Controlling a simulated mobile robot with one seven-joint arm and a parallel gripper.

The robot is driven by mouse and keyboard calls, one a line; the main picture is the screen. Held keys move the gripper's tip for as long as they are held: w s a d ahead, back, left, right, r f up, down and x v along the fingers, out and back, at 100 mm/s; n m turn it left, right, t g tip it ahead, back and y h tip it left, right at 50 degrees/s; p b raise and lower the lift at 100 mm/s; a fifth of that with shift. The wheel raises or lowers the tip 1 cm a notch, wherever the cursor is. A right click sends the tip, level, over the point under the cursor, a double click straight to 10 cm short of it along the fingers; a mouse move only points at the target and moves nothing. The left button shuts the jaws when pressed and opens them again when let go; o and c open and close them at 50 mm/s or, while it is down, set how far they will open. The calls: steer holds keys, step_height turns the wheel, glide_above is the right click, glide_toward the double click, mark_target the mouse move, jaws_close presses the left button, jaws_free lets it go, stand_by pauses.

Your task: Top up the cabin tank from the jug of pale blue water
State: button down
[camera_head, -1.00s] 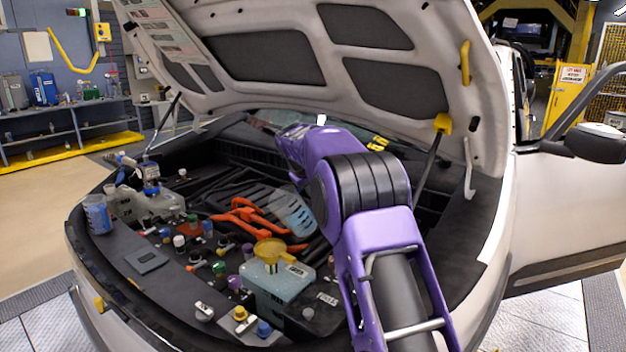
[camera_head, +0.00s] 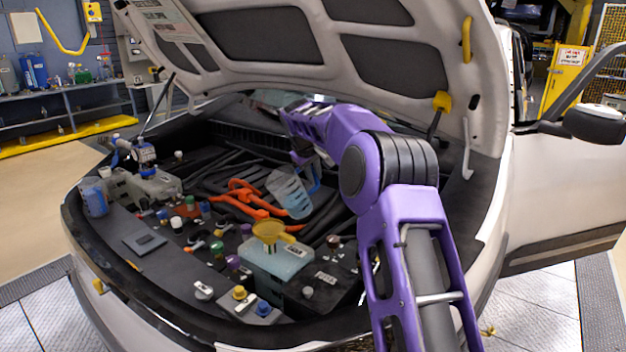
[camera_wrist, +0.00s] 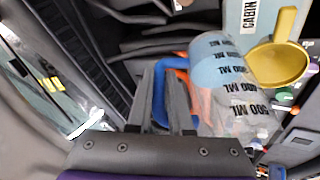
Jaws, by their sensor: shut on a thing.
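My gripper (camera_wrist: 168,108) is shut on the blue handle (camera_wrist: 160,92) of a clear jug (camera_wrist: 238,105), which has dark volume marks. The jug (camera_head: 284,186) is held above the engine bay and looks tilted in the head view. Pale blue water (camera_head: 298,206) shows at its lower end. The cabin tank (camera_head: 268,264), a pale translucent box, stands at the front of the bay, below the jug in the picture. A yellow funnel (camera_head: 268,230) sits on top of it. In the wrist view the funnel (camera_wrist: 274,66) and the tank's CABIN label (camera_wrist: 250,14) are beside the jug.
Orange hoses (camera_head: 240,198) and black hoses lie behind the tank. Several coloured caps (camera_head: 240,293) surround it. A blue container (camera_head: 95,200) stands at the left. The raised hood (camera_head: 270,40) overhangs the bay, with a yellow-topped strut (camera_head: 441,102) on the right.

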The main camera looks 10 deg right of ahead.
steer(key=shift+d+r+b, duration=0.15)
steer(key=shift+r+b, duration=0.1)
steer(key=shift+b, duration=0.15)
steer(key=shift+r+y+p, duration=0.1)
steer(key=shift+y+p, duration=0.2)
steer(key=shift+p, duration=0.1)
steer(key=shift+f+m+g+y+p, duration=0.25)
steer(key=shift+m+g+y+p, duration=0.05)
steer(key=shift+y+p, duration=0.4)
steer(key=shift+s+a+f+g+y+p, duration=0.15)
steer(key=shift+a+f+g+y+p, duration=0.35)
steer(key=shift+y, duration=0.5)
steer(key=shift+f, duration=0.1)
